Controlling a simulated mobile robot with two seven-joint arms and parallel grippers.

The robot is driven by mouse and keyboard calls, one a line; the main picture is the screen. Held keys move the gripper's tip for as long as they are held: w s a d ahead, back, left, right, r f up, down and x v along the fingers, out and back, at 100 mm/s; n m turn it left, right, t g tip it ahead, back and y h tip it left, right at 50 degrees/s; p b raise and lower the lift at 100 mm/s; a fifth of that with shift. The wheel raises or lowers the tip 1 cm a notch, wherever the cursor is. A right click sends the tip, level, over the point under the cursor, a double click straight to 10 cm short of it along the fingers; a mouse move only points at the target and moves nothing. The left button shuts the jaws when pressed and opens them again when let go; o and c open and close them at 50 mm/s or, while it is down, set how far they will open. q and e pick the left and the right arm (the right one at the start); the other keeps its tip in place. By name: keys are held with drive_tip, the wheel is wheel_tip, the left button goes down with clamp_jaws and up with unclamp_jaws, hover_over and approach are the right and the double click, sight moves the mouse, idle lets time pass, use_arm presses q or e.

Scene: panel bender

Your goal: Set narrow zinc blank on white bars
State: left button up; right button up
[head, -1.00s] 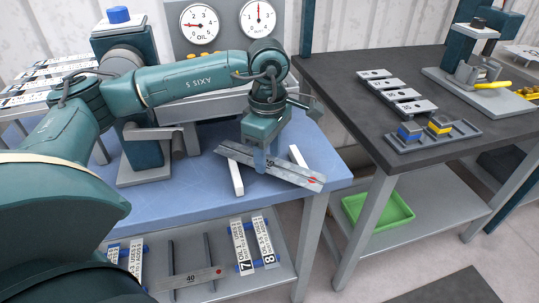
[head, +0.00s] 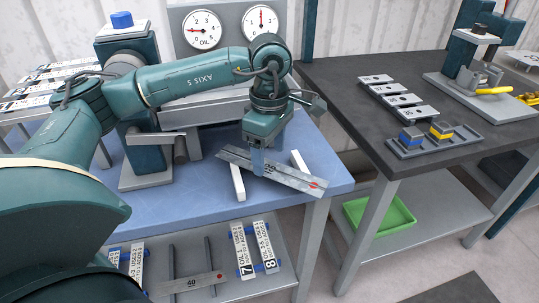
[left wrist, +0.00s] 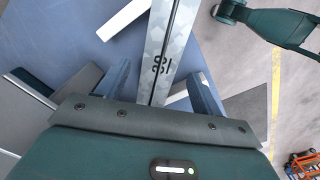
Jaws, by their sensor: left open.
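The narrow zinc blank (head: 290,178), a grey strip with a red dot near its right end, lies slantwise across the two white bars on the blue table. The left white bar (head: 238,183) and the right white bar (head: 299,160) show beside it. My left gripper (head: 262,168) points down over the blank's middle. In the left wrist view the blank (left wrist: 168,45) runs between the two spread fingers of my left gripper (left wrist: 160,82), with gaps on both sides. The fingers partly hide the blank in the head view. My right gripper is out of view.
A lower shelf holds numbered strips (head: 265,248) and another strip marked 40 (head: 190,284). A press-like post (head: 143,145) stands left of the bars. A dark table (head: 350,95) at the right holds grey blocks and a tray (head: 433,140). A green bin (head: 380,212) sits below.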

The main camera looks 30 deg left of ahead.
sight(270, 168)
use_arm(q)
wheel_tip(270, 168, up, 10)
drive_tip(key=shift+r, duration=0.25)
idle(0.4)
